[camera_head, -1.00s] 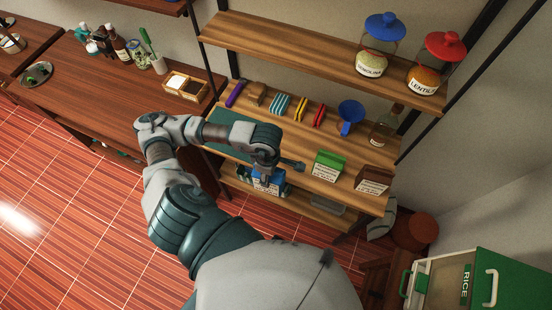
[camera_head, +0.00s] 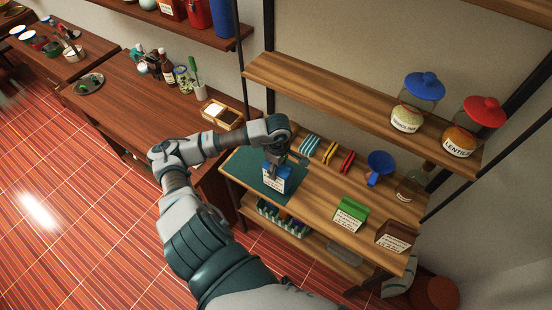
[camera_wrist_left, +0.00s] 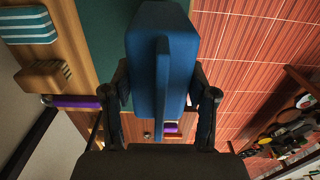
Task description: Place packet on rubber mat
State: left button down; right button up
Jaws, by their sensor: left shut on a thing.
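The packet (camera_head: 275,178) is blue with a white printed label. My left gripper (camera_head: 278,160) is shut on its top and holds it upright over the right part of the green rubber mat (camera_head: 246,164). I cannot tell whether the packet's bottom touches the mat. The mat lies flat at the left end of the wooden shelf. In the left wrist view the blue packet (camera_wrist_left: 147,50) fills the middle between the two fingers, and part of the mat (camera_wrist_left: 103,40) shows behind it. My right gripper is not in view.
Striped sponges (camera_head: 309,143), a blue funnel (camera_head: 380,164) and a bottle (camera_head: 411,185) stand along the shelf's back. A green packet (camera_head: 350,212) and a brown packet (camera_head: 393,235) stand to the right. A lower shelf holds a crate (camera_head: 283,218). An upper shelf (camera_head: 330,92) bears jars.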

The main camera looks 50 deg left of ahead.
pick_arm(q)
jog(key=w+a+f+p, duration=0.2)
jog(key=w+a+f, duration=0.2)
jog(key=shift+a, duration=0.2)
jog(key=shift+f, duration=0.1)
jog(key=shift+c, duration=1.6)
grip_release()
notch_tip(320, 180, up, 12)
jog(key=b, duration=0.2)
